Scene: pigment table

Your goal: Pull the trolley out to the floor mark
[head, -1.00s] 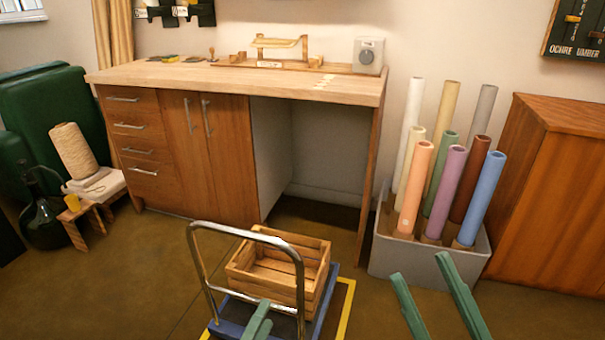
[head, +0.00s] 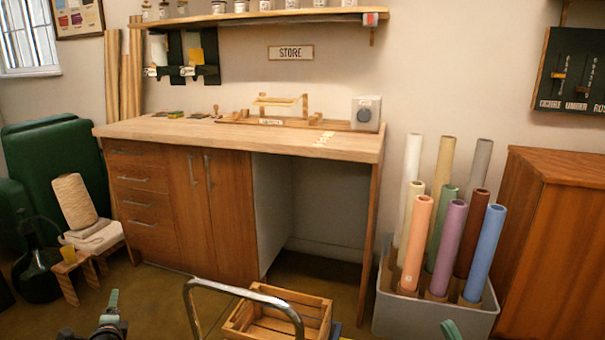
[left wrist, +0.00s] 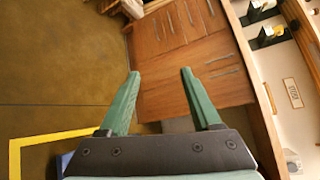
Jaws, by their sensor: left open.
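The trolley's chrome handle (head: 243,289) stands at the bottom of the head view, with a wooden crate (head: 266,322) behind it on the trolley. The lower trolley is cut off; a blue piece that looks like its deck shows in the left wrist view (left wrist: 66,160). The yellow floor mark (left wrist: 60,137) shows there as a cornered line beside that blue piece. My left gripper (head: 110,308) is left of the handle, apart from it; its spread fingers are empty in the left wrist view (left wrist: 160,85). Only a tip of my right gripper (head: 451,330) shows, right of the trolley.
A wooden workbench (head: 180,205) with an open knee space stands behind the trolley. A grey bin (head: 415,310) of coloured rolls and a wooden cabinet (head: 550,240) are at the right. A small stool (head: 75,268) and a dark bottle (head: 38,272) are at the left.

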